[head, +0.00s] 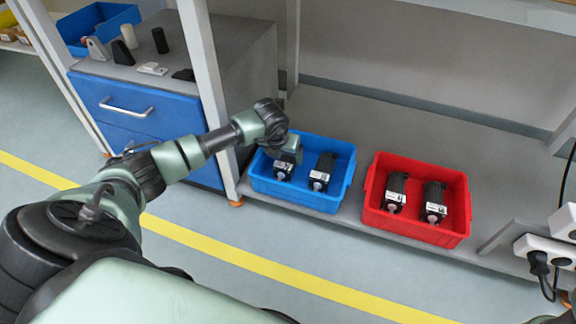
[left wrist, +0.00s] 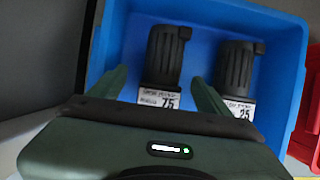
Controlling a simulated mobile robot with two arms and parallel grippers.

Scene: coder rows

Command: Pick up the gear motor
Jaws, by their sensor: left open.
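Two dark gear motors with white labels lie in a blue bin (head: 300,197). The left motor (head: 284,169) is partly hidden by my left gripper (head: 288,158); the right motor (head: 322,170) is clear beside it. In the left wrist view, the left motor (left wrist: 163,52) shows a label ending in 75 and lies between the open green fingers of my gripper (left wrist: 160,78). The right motor (left wrist: 237,68) lies outside the right finger. The gripper is above the bin and holds nothing. Two more motors, left (head: 395,192) and right (head: 433,203), lie in a red bin (head: 415,232). My right gripper is not in view.
Both bins stand on a grey low shelf (head: 355,115). A rack post (head: 208,80) rises left of the blue bin, beside a blue drawer cabinet (head: 140,120) with small parts on top. White power sockets (head: 545,250) are at the far right. A gap separates the bins.

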